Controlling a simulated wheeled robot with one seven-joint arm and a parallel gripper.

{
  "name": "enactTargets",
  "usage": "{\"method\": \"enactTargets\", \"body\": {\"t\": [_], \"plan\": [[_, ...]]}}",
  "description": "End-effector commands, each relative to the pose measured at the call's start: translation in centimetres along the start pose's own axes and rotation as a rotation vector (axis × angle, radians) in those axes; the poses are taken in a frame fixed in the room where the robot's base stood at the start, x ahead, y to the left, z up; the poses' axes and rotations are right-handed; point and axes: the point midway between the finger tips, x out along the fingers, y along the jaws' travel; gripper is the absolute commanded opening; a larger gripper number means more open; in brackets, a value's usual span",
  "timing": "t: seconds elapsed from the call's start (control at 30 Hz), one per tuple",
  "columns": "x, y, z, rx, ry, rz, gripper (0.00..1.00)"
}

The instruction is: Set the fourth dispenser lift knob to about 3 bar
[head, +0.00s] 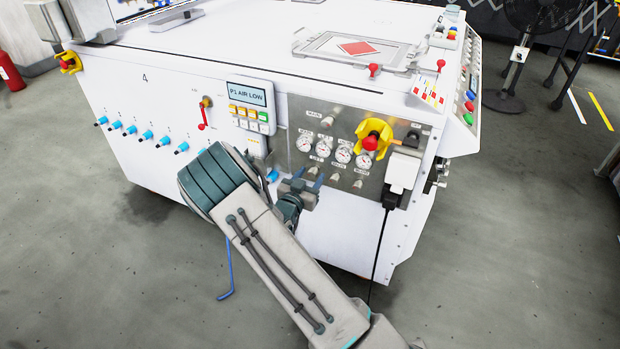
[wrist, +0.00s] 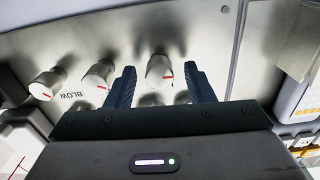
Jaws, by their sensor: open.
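The metal panel (head: 345,112) on the white machine carries a row of round gauges (head: 342,154) with silver knobs (head: 357,183) below them. My gripper (head: 311,179) is in front of the lower left knobs, its jaws open. In the wrist view my gripper (wrist: 161,86) has one dark blue finger on each side of a silver knob (wrist: 159,70) with a red mark. Two more silver knobs, one nearer (wrist: 98,76) and one farther (wrist: 47,83), are to the left, by an upside-down BLOW label. The lift label and gauge readings are too small to read surely.
A yellow and red switch (head: 371,140) sticks out right of the gauges, above a white plug (head: 402,170) with a black cable. A display (head: 247,94) reads P1 AIR LOW. A red-handled lever (head: 204,115) and several blue fittings (head: 147,134) are to the left.

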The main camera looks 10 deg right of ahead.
Motion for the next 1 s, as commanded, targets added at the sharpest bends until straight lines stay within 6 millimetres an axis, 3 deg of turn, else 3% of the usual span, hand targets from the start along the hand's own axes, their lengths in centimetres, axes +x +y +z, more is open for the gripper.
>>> {"method": "enactTargets", "body": {"t": [0.1,0.27,0.3,0.53,1.0], "plan": [[-0.01,0.01,0.0,0.0,0.0,0.0,0.48],[-0.02,0.02,0.0,0.0,0.0,0.0,0.06],[-0.02,0.02,0.01,0.0,0.0,0.0,0.03],[-0.01,0.05,0.31,0.046,-0.001,0.001,0.04],[-0.05,0.03,0.42,0.428,-0.001,0.0,0.04]]}}
